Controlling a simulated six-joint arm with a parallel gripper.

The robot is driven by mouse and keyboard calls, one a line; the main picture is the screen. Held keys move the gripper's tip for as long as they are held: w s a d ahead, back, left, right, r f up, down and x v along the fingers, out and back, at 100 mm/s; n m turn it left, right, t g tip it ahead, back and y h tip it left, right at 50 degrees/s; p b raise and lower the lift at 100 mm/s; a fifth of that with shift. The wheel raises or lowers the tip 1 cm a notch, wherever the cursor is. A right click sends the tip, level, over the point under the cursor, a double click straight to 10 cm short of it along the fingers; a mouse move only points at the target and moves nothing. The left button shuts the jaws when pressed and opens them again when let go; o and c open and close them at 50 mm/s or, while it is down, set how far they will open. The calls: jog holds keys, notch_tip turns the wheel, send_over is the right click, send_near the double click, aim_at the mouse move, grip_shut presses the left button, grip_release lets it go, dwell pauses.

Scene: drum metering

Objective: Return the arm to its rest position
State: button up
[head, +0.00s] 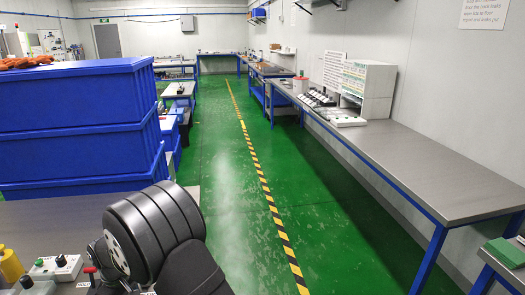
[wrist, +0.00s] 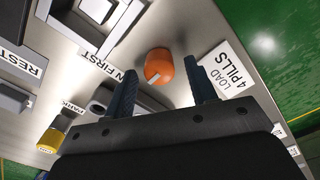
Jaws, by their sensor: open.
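My gripper (wrist: 158,64) shows in the wrist view with its two dark fingers apart and nothing held between them. An orange knob (wrist: 159,66) with a pale pointer mark stands on the grey worktop beyond the fingertips and appears in the gap between them. I cannot tell how far off it is. In the head view, a black rounded part of my arm (head: 155,232) fills the bottom left; the gripper's fingers do not show there. A sign reading REST (wrist: 18,60) lies at the left of the wrist view.
A yellow cylinder (wrist: 50,140) stands at lower left. In the head view, stacked blue crates (head: 75,105) rise behind my arm. A box with a green button (head: 55,268) sits at the front left.

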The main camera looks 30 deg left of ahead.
jog(key=m, duration=0.7)
jog(key=shift+w, duration=0.1)
jog(key=m, duration=0.6)
jog(key=shift+m, duration=0.4)
jog(key=o, duration=1.1)
jog(key=shift+c, duration=0.2)
jog(key=w+d+r+m, duration=0.3)
jog(key=w+r+m, duration=0.15)
jog(key=r, duration=0.45)
jog(key=w+d+r+m, duration=0.25)
jog(key=r+m, duration=0.35)
jog(key=r, duration=0.3)
jog(key=w+d+r+m, duration=0.2)
jog(key=w+r+m, duration=0.25)
jog(key=r, duration=0.45)
notch_tip(320, 180, down, 10)
jog(key=s, duration=0.1)
jog(key=shift+d+m, duration=0.2)
jog(key=shift+m, duration=0.2)
